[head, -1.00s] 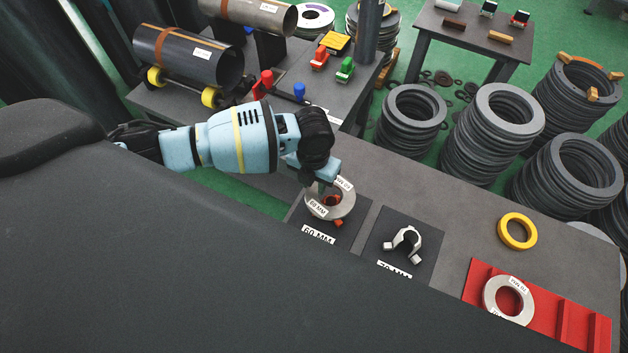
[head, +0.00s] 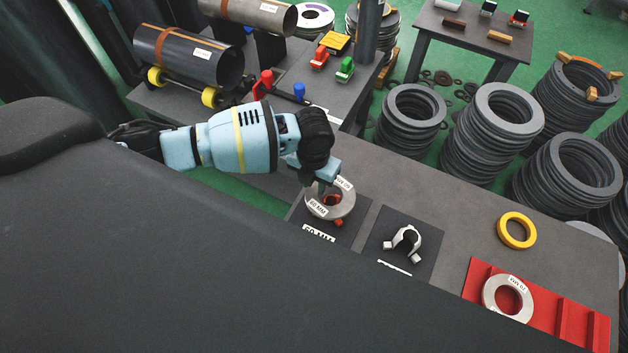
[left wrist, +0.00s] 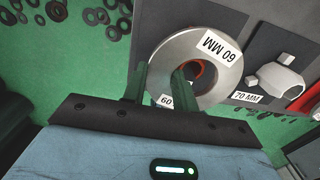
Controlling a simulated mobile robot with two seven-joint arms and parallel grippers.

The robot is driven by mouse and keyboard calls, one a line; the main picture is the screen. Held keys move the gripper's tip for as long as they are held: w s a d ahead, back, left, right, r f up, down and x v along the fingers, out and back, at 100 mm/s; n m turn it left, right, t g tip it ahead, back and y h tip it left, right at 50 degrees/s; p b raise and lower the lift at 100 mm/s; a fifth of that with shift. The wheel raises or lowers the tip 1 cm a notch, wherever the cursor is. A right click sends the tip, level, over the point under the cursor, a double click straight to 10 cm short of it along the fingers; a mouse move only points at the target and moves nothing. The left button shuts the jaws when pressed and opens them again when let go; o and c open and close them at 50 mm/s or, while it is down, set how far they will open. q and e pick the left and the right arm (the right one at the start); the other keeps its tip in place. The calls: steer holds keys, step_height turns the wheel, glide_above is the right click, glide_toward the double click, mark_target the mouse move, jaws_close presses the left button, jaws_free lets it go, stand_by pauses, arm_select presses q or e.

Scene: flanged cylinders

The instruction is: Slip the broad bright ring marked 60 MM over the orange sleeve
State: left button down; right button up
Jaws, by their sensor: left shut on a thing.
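The broad bright ring (head: 348,204) with white 60 MM tags is over the dark 60 MM mat (head: 358,228). It also shows in the left wrist view (left wrist: 165,52). My left gripper (head: 325,183) is shut on the ring's wall; in the left wrist view its fingertips (left wrist: 161,72) straddle the wall, one outside and one in the hole. Orange of the sleeve (head: 332,199) shows through the hole, also in the left wrist view (left wrist: 196,68). The ring hides most of the sleeve, so I cannot tell how far down it sits. My right gripper is not in view.
A silver clamp-like piece (head: 408,240) lies on the neighbouring mat. A yellow ring (head: 517,231) and another pale ring (head: 489,298) on a red tray (head: 568,318) are further right. Bare bench (head: 430,190) lies behind the mats. My dark body covers the lower left.

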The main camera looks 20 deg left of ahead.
arm_select(q)
steer(key=shift+w+r, duration=0.1)
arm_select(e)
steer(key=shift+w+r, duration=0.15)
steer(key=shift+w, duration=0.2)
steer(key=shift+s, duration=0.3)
arm_select(q)
steer(key=shift+f, duration=0.45)
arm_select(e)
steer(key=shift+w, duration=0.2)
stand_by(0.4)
arm_select(q)
steer(key=shift+f, duration=0.3)
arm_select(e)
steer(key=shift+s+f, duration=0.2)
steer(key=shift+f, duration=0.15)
arm_select(q)
steer(key=shift+f+b, duration=0.3)
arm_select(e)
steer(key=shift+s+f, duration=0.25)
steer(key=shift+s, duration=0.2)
arm_select(q)
steer(key=shift+f, duration=0.45)
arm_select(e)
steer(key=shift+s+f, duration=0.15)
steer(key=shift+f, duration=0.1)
